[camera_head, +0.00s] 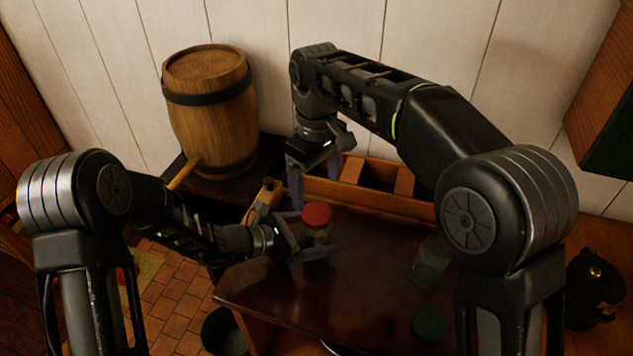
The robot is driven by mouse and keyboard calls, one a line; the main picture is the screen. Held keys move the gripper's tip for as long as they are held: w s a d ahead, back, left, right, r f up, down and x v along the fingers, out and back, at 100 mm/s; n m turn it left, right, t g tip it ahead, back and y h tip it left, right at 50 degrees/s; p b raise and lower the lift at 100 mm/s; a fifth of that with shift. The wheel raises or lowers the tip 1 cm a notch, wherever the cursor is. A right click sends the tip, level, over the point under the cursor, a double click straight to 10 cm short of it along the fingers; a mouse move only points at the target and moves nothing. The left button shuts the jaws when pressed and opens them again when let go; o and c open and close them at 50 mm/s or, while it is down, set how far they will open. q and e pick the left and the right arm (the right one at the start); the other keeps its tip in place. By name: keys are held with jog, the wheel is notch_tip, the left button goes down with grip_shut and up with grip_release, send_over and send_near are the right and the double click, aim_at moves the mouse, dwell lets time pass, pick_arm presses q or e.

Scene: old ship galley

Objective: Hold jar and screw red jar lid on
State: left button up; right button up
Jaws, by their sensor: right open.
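A small glass jar (316,237) stands on the dark table, with the red jar lid (316,214) on its top. Whether the lid is threaded on cannot be seen. My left gripper (312,238) reaches in low from the left, its fingers on both sides of the jar and closed around its body. My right gripper (309,186) hangs above and behind the jar, pointing down. It is open and empty, its fingers apart and clear of the lid.
A second glass jar (431,262) and a green lid (428,326) are on the dark table (290,298) to the right. A wooden divided box (400,206) stands behind. A barrel (210,122) is at the back left. A black figure (594,287) is at the far right.

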aim_at(303, 236)
pick_arm(q)
jog(key=shift+a, duration=0.1)
jog(key=b+v, duration=0.1)
jog(key=v, duration=0.6)
jog(key=shift+s+a+r, duration=0.2)
jog(key=shift+a, duration=0.05)
jog(key=shift+s+f, duration=0.1)
dwell(0.4)
